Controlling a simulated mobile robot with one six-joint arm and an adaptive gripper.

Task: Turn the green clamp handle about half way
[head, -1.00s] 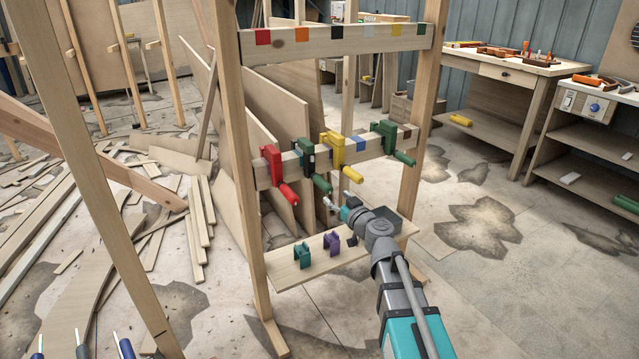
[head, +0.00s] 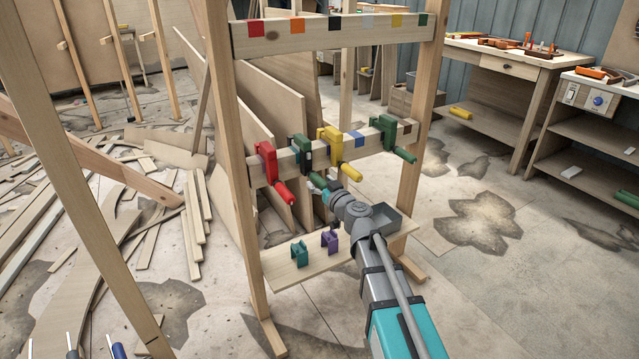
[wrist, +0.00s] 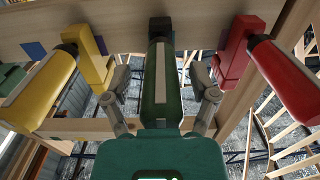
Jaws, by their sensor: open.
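The clamp with a green handle (head: 319,180) hangs on the middle rail of the wooden rack, between the red clamp (head: 267,163) and the yellow clamp (head: 331,146). In the wrist view its green handle (wrist: 160,80) runs lengthwise between my two fingers, below a dark clamp body (wrist: 160,29). My gripper (head: 325,188) is at this handle. In the wrist view the fingers of my gripper (wrist: 161,98) are open, one on each side, with small gaps. Another green clamp (head: 384,132) hangs farther right on the same rail.
The yellow clamp's handle (wrist: 42,90) and red clamp's handle (wrist: 288,82) flank my fingers closely. The lower shelf (head: 278,268) holds a teal clamp (head: 300,254), a purple clamp (head: 330,242) and a grey tray (head: 385,217). Boards lean behind the rack.

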